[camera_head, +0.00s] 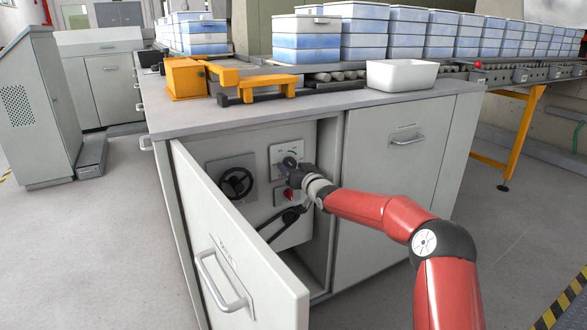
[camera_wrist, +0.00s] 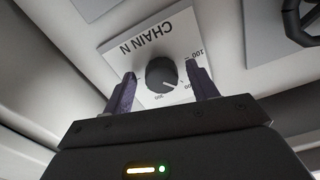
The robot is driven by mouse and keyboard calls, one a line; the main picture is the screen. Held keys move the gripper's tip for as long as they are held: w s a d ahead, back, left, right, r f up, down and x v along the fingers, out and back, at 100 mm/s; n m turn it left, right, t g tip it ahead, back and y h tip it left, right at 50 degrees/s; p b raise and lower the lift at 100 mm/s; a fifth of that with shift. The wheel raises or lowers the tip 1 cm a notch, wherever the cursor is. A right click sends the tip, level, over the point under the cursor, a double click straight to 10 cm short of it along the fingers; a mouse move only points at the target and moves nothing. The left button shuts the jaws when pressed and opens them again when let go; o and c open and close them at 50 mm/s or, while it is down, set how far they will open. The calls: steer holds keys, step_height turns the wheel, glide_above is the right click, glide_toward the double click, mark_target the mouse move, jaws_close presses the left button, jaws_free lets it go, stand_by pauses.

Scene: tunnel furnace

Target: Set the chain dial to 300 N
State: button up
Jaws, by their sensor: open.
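The chain dial (camera_wrist: 161,75) is a round black knob on a white plate marked "CHAIN N" (camera_wrist: 158,36), which appears upside down in the wrist view. A small light mark shows on the knob's lower right; numbers sit around it, 100 at the right, others too small to read surely. My gripper (camera_wrist: 164,82) is open, with one dark finger on each side of the knob; contact cannot be told. In the head view my gripper (camera_head: 291,168) is inside the open cabinet at the dial plate (camera_head: 289,147), hiding most of the knob.
The cabinet door (camera_head: 232,250) stands open to the left of my arm. A black handwheel (camera_head: 236,183), a red switch (camera_head: 289,194) and a black lever (camera_head: 293,215) are on the same panel. The countertop (camera_head: 340,97) overhangs above, and a closed door (camera_head: 390,190) is at the right.

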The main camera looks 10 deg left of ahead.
steer(key=c, duration=1)
steer(key=shift+m, duration=0.4)
steer(key=m, duration=0.3)
steer(key=m+b, duration=0.1)
steer(key=m, duration=0.2)
steer(key=shift+s+a+m, duration=0.1)
steer(key=shift+m, duration=0.2)
steer(key=m+b, duration=0.2)
steer(key=m, duration=0.1)
steer(key=shift+b, duration=0.35)
steer(key=shift+r+m+b, duration=0.15)
steer(key=shift+m+b, duration=0.75)
steer(key=shift+m, duration=0.8)
steer(key=shift+r, duration=0.1)
